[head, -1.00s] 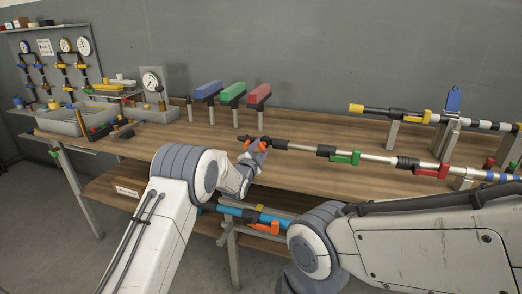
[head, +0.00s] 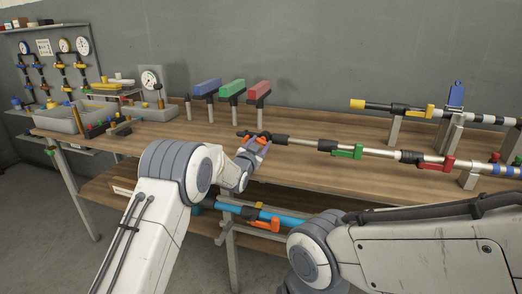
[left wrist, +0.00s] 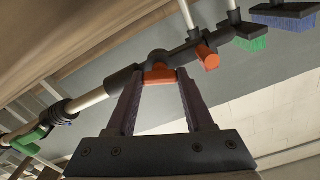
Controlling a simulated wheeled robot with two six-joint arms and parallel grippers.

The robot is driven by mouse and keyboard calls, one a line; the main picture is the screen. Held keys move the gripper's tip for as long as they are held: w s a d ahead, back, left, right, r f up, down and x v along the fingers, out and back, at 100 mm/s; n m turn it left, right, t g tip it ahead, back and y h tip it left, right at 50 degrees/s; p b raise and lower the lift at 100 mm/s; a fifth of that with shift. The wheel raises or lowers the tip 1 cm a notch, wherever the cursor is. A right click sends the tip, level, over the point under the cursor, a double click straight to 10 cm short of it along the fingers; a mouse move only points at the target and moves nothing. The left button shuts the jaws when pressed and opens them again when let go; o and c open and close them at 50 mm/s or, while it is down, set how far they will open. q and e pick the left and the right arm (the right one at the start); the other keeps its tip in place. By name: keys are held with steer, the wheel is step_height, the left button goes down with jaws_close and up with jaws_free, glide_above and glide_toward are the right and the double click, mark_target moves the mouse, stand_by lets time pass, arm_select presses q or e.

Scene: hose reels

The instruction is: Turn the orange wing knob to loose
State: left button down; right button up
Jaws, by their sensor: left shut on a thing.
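A small orange wing knob (left wrist: 160,75) sits on the black fitting (left wrist: 156,58) of a pale pole. In the left wrist view it is between the fingertips of my left gripper (left wrist: 159,79), which is shut on it. In the head view my left gripper (head: 258,146) is at the pole's left end, above the workbench, and mostly hides the knob. A second orange piece (left wrist: 208,57) is on the same fitting, beside the gripped knob.
The pole carries a green clamp (head: 347,152) and a red clamp. Blue, green (head: 231,88) and red brushes stand behind on posts. A yellow-tipped pole (head: 390,110) lies at the back right. Below, a blue tube (head: 285,217) with an orange knob (head: 268,225) is under the workbench top.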

arm_select(q)
steer(key=n, duration=0.1)
steer(key=n+b, duration=0.1)
steer(key=n, duration=0.1)
steer(key=shift+f, duration=0.3)
steer(key=shift+n+b, duration=0.65)
steer(key=shift+n, duration=1.05)
steer(key=shift+c, duration=1.4)
jaws_free()
steer(key=shift+r, duration=0.15)
steer(key=shift+s+r, duration=0.1)
steer(key=v, duration=1)
steer(key=shift+s+b, duration=0.2)
steer(key=shift+b, duration=0.2)
